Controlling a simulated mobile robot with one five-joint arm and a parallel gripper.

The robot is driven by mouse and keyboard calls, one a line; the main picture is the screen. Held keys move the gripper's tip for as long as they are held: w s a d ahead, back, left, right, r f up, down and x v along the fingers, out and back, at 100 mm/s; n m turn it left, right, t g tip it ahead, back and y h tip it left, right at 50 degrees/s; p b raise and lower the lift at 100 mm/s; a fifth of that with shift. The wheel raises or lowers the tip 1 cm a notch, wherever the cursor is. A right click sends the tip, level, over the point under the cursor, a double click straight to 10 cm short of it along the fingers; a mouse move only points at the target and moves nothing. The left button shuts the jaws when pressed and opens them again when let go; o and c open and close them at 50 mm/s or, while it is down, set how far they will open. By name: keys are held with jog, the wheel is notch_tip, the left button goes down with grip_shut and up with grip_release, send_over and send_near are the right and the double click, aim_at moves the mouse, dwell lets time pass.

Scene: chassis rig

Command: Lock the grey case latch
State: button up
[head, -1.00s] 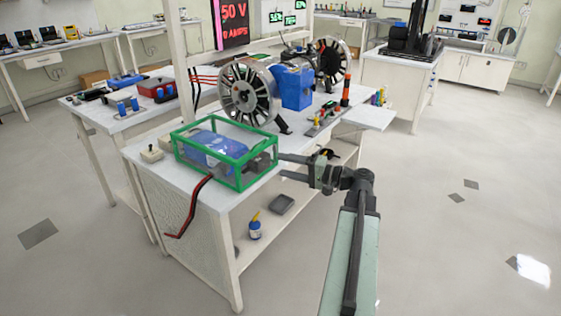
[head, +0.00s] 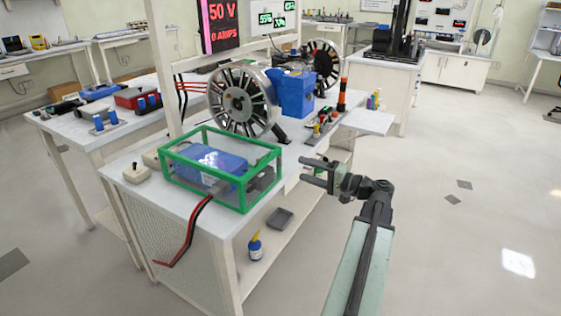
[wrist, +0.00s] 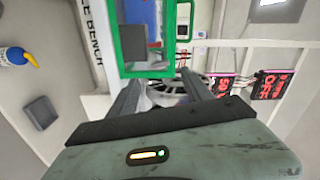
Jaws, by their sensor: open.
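A clear case with a green frame (head: 212,196) sits on the near corner of the white bench, with a blue block (head: 205,160) inside. It also shows at the top of the wrist view, as a green frame (wrist: 118,45) around a dark grey block (wrist: 133,43). I cannot pick out a grey latch for certain in either view. My gripper (head: 305,170) is open and empty, to the right of the case and apart from it. In the wrist view its two grey fingers (wrist: 162,80) point toward the case's lower edge.
A spoked wheel machine (head: 243,100) and a blue box (head: 295,93) stand behind the case. A red and black cable (head: 188,230) hangs over the bench's front. A bottle (head: 255,247) and grey tray (head: 279,219) are on the lower shelf. Open floor (head: 450,250) lies to the right.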

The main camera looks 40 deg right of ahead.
aim_at(280, 161)
jog(key=x, duration=0.8)
